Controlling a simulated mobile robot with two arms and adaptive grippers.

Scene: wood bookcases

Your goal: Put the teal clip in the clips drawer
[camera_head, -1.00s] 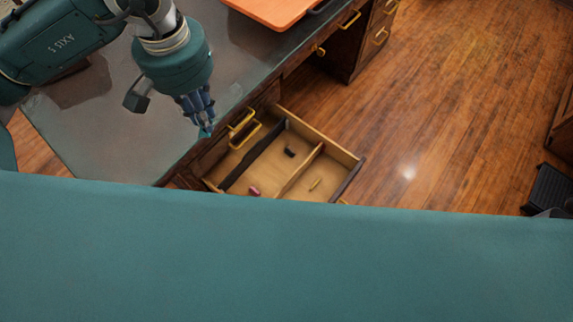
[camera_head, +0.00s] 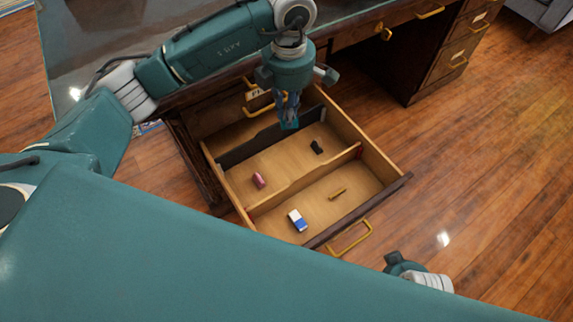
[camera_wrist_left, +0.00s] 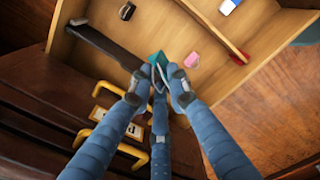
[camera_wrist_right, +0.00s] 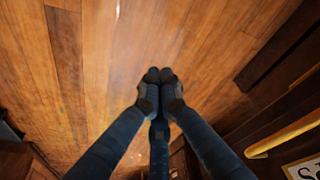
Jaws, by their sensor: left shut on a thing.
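My left gripper (camera_head: 288,112) is shut on the teal clip (camera_head: 291,125). In the head view it hangs over the back part of an open wooden drawer (camera_head: 372,152), near its dark divider (camera_head: 262,140). The clip also shows between the fingertips in the left wrist view (camera_wrist_left: 152,61). The middle compartment holds a black clip-like piece (camera_head: 317,147) and a pink piece (camera_head: 258,180). The front compartment holds a blue-and-white eraser-like block (camera_head: 298,220) and a thin gold piece (camera_head: 338,193). My right gripper (camera_wrist_right: 160,76) is shut and empty over the floor.
The desk top (camera_head: 205,62) lies behind the drawer. A closed drawer with a yellow handle and label (camera_head: 256,92) is close behind my left gripper. The open drawer's yellow handle (camera_head: 350,240) faces the front right. Wooden floor to the right is clear.

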